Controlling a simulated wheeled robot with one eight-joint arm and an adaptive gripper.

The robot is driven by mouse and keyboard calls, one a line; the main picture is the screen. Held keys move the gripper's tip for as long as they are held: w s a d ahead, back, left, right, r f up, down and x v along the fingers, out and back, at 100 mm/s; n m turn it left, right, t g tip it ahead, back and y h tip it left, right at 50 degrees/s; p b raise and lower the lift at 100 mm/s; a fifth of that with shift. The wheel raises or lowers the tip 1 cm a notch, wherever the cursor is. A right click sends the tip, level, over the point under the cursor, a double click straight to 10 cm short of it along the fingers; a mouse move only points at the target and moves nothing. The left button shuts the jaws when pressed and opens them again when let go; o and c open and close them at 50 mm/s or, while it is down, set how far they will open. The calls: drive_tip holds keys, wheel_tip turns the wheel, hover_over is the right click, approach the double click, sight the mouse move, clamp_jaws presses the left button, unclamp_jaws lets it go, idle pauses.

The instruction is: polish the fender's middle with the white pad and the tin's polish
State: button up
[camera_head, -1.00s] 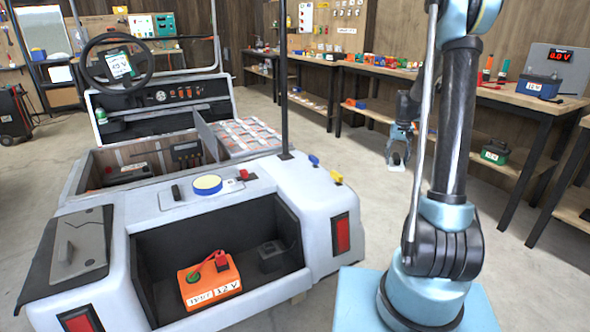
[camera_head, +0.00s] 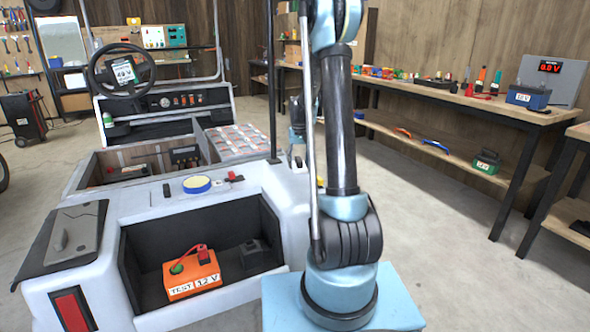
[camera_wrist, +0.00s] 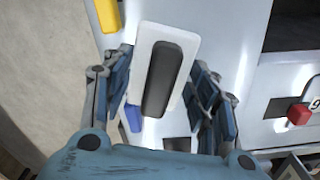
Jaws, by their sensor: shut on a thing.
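My gripper (camera_wrist: 160,110) is shut on the black handle of the white pad (camera_wrist: 148,42), which lies between its fingers in the wrist view. In the head view my gripper (camera_head: 296,138) is mostly hidden behind my own arm, near the cart's right rear corner. In the wrist view the pad overlaps the cart's white body (camera_wrist: 222,40); I cannot tell whether they touch. The round tin (camera_head: 197,184), blue with a pale yellow top, stands on the cart's rear deck. The fender's middle cannot be made out for certain.
An orange test battery (camera_head: 190,276) sits in the cart's open rear bay. Yellow (camera_wrist: 108,15) and blue (camera_wrist: 134,118) pieces lie close to the pad, and a red knob (camera_wrist: 299,115) is farther right. A workbench (camera_head: 470,105) runs along the right; the floor before it is clear.

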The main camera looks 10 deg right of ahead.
drive_tip(key=shift+a, duration=0.3)
